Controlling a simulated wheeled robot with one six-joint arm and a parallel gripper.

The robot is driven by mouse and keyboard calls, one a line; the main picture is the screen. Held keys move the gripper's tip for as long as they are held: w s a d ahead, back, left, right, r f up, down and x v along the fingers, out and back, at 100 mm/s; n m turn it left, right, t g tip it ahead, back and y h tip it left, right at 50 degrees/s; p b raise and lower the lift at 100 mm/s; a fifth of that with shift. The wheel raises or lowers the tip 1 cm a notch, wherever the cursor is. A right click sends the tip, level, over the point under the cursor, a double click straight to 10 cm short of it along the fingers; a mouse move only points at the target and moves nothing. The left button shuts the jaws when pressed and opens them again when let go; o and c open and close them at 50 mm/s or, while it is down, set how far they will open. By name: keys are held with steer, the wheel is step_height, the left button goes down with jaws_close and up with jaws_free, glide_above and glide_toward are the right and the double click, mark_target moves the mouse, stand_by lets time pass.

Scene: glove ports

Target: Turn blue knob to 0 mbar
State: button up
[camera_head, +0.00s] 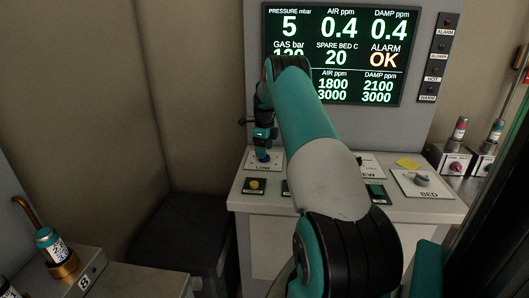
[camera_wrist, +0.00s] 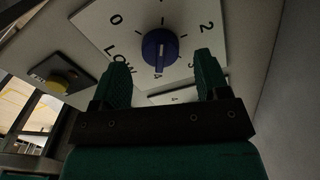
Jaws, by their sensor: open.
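The blue knob (camera_wrist: 160,48) sits on a white dial plate (camera_wrist: 100,25) marked LOW, with numbers around it including 0, 2 and 3. The 0 is at the upper left in the wrist view. The knob's white pointer line points down in that view, away from the 0. My gripper (camera_wrist: 160,60) is open, its two green fingers on either side of the knob; I cannot tell whether they touch it. In the head view my gripper (camera_head: 265,143) is just above the blue knob (camera_head: 263,157) on the console's left side. The screen (camera_head: 335,52) reads PRESSURE mbar 5.
A yellow button (camera_head: 254,185) is in front of the LOW plate. My arm hides the console's middle.

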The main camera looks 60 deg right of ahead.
steer(key=shift+f, duration=1.3)
steer(key=c, duration=0.9)
steer(key=shift+n, duration=0.4)
steer(key=shift+n+b, duration=0.45)
steer(key=shift+n, duration=0.55)
steer(key=n+b, duration=0.1)
steer(key=n, duration=0.2)
steer(key=shift+n, duration=0.3)
steer(key=n, duration=0.5)
steer(key=shift+n+b, duration=0.3)
steer(key=shift+b, duration=0.1)
